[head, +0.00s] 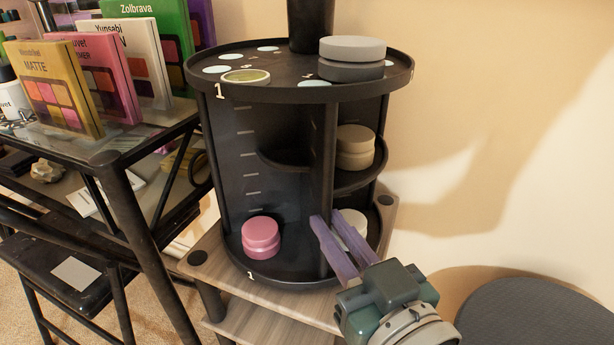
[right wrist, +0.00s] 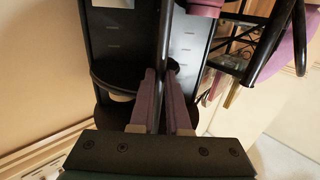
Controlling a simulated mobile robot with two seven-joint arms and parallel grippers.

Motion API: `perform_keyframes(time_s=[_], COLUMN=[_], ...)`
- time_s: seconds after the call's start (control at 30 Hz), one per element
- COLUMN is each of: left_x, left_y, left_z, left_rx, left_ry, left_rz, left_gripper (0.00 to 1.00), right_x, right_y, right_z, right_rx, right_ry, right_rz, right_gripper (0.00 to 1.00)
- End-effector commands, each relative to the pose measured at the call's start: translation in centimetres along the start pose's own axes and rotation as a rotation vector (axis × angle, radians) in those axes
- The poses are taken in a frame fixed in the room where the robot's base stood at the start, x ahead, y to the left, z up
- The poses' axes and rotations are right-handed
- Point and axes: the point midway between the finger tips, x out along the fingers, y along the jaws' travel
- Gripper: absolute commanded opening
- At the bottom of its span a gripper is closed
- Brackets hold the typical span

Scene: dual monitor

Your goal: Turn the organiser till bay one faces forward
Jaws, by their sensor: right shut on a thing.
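The organiser (head: 300,92) is a round black rotating stand with a top tray, bays, shelves and upright posts. A white "1" marks its top rim at the left front, and another is on its bottom rim. The bay above the lower "1" opens toward the front left and holds a pink jar (head: 261,237). My right gripper (head: 328,217) has purple fingers on either side of a black upright post (head: 326,170), low at the front of the organiser. The right wrist view shows the post (right wrist: 166,40) between the fingers. My left gripper is out of view.
A grey jar (head: 352,58) and a small green-topped tin (head: 246,76) sit on the top tray. A beige jar (head: 355,147) is on a right shelf. The organiser stands on a wooden stand (head: 225,268). A black rack (head: 120,170) with palettes is close at left.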

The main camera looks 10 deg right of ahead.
Motion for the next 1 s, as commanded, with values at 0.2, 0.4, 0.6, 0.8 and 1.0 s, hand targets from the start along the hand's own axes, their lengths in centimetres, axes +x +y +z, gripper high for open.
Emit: perform_keyframes(time_s=[0.2,0.4,0.6,0.8,1.0], left_x=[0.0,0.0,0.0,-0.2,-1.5], left_y=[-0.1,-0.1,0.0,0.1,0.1], left_z=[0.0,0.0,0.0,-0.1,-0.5], left_rx=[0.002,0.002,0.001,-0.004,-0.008], left_ry=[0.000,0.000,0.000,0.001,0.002], left_rz=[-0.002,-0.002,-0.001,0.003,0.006], left_gripper=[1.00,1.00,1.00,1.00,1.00], right_x=[0.0,0.0,0.0,-0.5,-3.9], right_y=[0.1,0.1,0.1,0.1,0.0], right_z=[0.2,0.1,0.1,0.1,-0.1], right_rx=[-0.001,0.000,0.000,0.000,0.000], right_ry=[-0.007,-0.004,-0.002,-0.004,-0.008], right_rz=[0.002,0.002,0.001,0.001,0.001], right_gripper=[0.00,0.35,0.44,0.44,0.44])
